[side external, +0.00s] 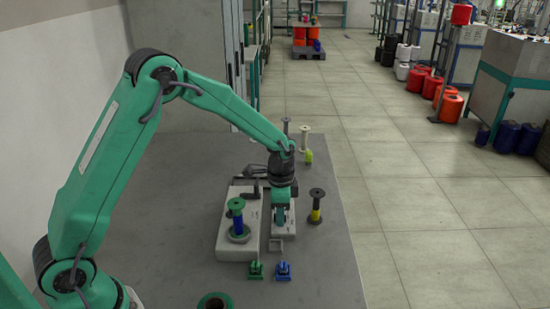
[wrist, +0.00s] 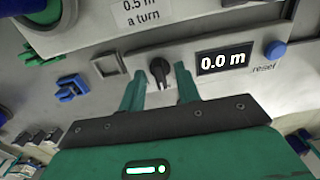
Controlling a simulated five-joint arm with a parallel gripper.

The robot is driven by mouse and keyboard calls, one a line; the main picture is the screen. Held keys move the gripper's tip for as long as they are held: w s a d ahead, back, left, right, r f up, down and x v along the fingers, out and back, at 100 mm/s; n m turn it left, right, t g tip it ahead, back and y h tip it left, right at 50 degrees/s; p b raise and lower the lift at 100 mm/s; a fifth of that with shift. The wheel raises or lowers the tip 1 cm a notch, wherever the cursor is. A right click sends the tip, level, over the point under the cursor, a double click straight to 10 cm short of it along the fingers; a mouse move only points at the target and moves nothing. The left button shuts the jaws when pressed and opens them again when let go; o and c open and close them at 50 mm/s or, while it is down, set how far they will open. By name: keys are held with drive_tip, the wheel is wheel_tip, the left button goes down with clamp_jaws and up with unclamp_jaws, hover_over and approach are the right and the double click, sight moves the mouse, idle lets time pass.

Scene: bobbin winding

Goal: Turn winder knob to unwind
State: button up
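The winder knob (wrist: 159,71), a small black pointer knob, sits on the winder's pale front panel (wrist: 215,32). My gripper (wrist: 159,80) is open, with one green finger on each side of the knob and a visible gap to it; I cannot tell how deep the fingertips reach. Beside the knob, the display (wrist: 224,60) reads 0.0 m. A label (wrist: 137,12) reads 0.5 m a turn. In the side view my gripper (side external: 281,218) points down at the winder (side external: 238,248) and hides the knob. A bobbin with green flanges and blue thread (side external: 237,212) stands upright on the winder.
A blue reset button (wrist: 275,50) is right of the display. A square grey frame (side external: 275,249) and small green (side external: 255,270) and blue (side external: 283,270) pieces lie in front. A spool with yellow thread (side external: 316,207) stands to the right.

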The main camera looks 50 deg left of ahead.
clamp_jaws()
drive_tip(key=shift+n, duration=0.5)
drive_tip(key=n, duration=0.3)
drive_tip(key=shift+n, duration=2.5)
unclamp_jaws()
